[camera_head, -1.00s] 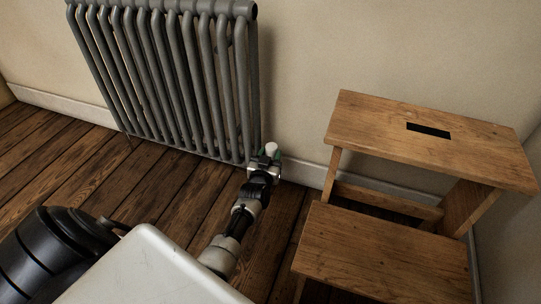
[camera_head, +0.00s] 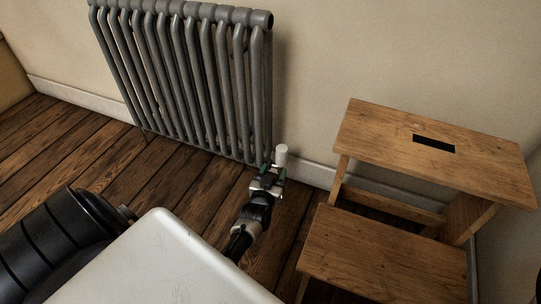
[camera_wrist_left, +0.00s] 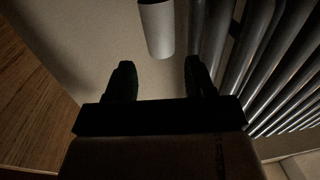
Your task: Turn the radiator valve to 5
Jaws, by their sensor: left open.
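The grey column radiator (camera_head: 195,75) stands against the wall in the head view. Its white cylindrical valve head (camera_head: 281,154) shows at its lower right corner. My left gripper (camera_head: 272,176) is just in front of and below the valve head. In the left wrist view the white valve head (camera_wrist_left: 157,28) is beyond the two dark fingertips (camera_wrist_left: 158,75), which are apart with nothing between them. No number on the valve can be read. My right gripper is not in view.
A wooden step stool (camera_head: 430,150) stands to the right of the valve, close to my left arm. The wall and white baseboard (camera_head: 310,172) run behind. Dark plank floor (camera_head: 80,135) is clear in front of the radiator.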

